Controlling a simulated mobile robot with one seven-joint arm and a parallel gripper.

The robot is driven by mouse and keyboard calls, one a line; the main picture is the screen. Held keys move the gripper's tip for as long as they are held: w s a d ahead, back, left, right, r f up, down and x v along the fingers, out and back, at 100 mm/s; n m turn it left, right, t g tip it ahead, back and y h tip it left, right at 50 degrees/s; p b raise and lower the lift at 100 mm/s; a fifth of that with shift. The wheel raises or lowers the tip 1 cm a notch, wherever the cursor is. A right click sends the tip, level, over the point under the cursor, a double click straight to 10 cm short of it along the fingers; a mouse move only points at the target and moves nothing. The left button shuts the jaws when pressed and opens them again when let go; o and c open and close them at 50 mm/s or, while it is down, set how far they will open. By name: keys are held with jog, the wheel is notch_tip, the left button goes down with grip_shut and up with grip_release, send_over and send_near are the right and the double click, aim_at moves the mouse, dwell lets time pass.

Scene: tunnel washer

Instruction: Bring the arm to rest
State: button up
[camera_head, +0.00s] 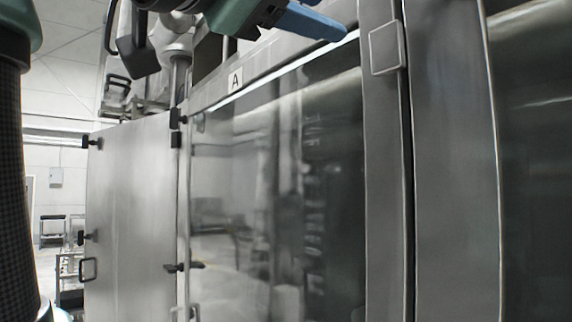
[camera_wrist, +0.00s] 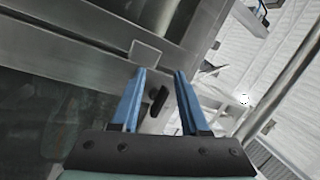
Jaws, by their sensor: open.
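My gripper (camera_wrist: 159,76) shows in the wrist view with two blue fingers apart and nothing between them. In the head view its blue finger (camera_head: 303,22) shows at the top, in front of the upper edge of the glass door. My dark and green arm parts show at the top and along the left edge of the head view. From these frames I cannot tell whether the gripper touches the machine.
A steel machine with a large glass door (camera_head: 280,190) marked A fills the middle. A steel panel (camera_head: 130,215) with a handle (camera_head: 87,269) is at left. A steel post (camera_head: 385,160) stands right of the glass. Open floor shows at far left.

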jog(key=w+a+f+n+t+y+b, duration=0.1)
jog(key=w+f+n+t+y+b, duration=0.15)
jog(key=f+n, duration=0.35)
jog(key=w+a+f+n+t+y+b, duration=0.1)
jog(key=w+f+n+t+y, duration=0.1)
jog(key=f+n+t, duration=0.45)
jog(key=s+f+n+t+y+b, duration=0.1)
jog(key=s+f+n+y+b, duration=0.1)
jog(key=s+f+n+y, duration=0.2)
jog(key=s+f+n+t+y+b, duration=0.1)
jog(key=s+f+n+y, duration=0.3)
jog(key=f, duration=0.6)
jog(key=shift+s+a+n+t+y+b, duration=0.15)
jog(key=shift+s+n+t+y+b, duration=0.2)
jog(key=shift+s+n+b, duration=0.35)
